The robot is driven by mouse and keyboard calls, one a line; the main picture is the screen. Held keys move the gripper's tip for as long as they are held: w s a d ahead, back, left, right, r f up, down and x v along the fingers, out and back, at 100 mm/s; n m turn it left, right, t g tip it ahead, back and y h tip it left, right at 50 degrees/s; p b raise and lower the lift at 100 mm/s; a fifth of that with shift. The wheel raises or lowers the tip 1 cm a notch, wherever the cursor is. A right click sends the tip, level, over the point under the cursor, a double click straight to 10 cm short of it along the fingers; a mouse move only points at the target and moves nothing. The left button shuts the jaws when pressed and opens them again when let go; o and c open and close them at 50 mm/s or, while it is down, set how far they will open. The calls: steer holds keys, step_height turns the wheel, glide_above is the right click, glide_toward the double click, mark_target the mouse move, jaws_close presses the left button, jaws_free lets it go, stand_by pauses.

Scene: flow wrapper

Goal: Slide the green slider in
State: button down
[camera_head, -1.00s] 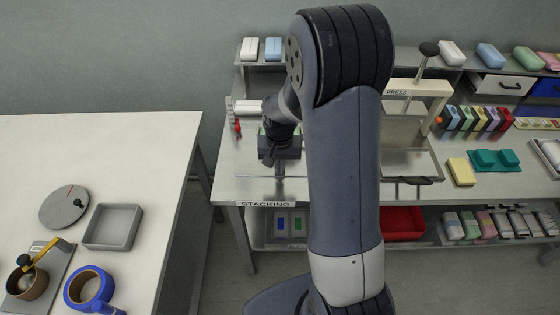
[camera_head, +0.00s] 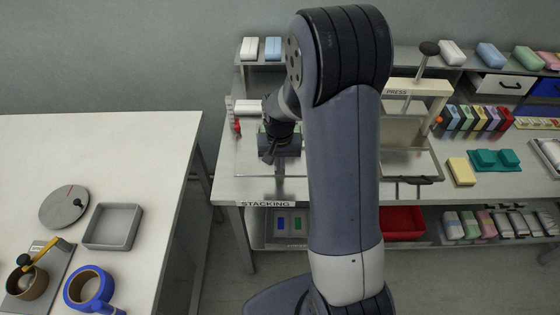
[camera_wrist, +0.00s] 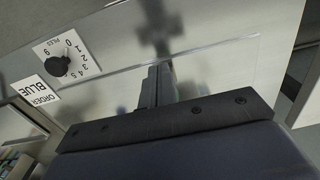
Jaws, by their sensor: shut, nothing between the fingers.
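My gripper (camera_head: 280,169) is shut and empty, low over the wrapper station at the left end of the grey bench. Its closed fingers (camera_wrist: 158,86) also show in the wrist view, over a pale surface with a thin-edged clear panel. I cannot clearly make out the green slider. A small sliver of green shows beside my wrist in the head view, but my wrist and gripper hide most of that spot. I cannot tell whether the fingers touch anything.
A black dial (camera_wrist: 60,66) and an "ORDER BLUE" card (camera_wrist: 35,95) are near the gripper. A white roll (camera_head: 248,106) and red part (camera_head: 237,126) stand left of it. The press (camera_head: 417,88) stands to the right. The white table (camera_head: 130,150) is at left.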

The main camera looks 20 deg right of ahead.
steer(key=shift+s+a, duration=0.1)
steer(key=shift+s, duration=0.25)
step_height(320, 180, up, 8)
steer(key=p, duration=0.5)
steer(key=shift+p, duration=0.4)
steer(key=shift+f, duration=0.1)
step_height(320, 180, down, 8)
steer(key=b, duration=0.6)
steer(key=shift+f, duration=0.15)
steer(key=shift+w+r, duration=0.2)
steer(key=shift+s+f, duration=0.1)
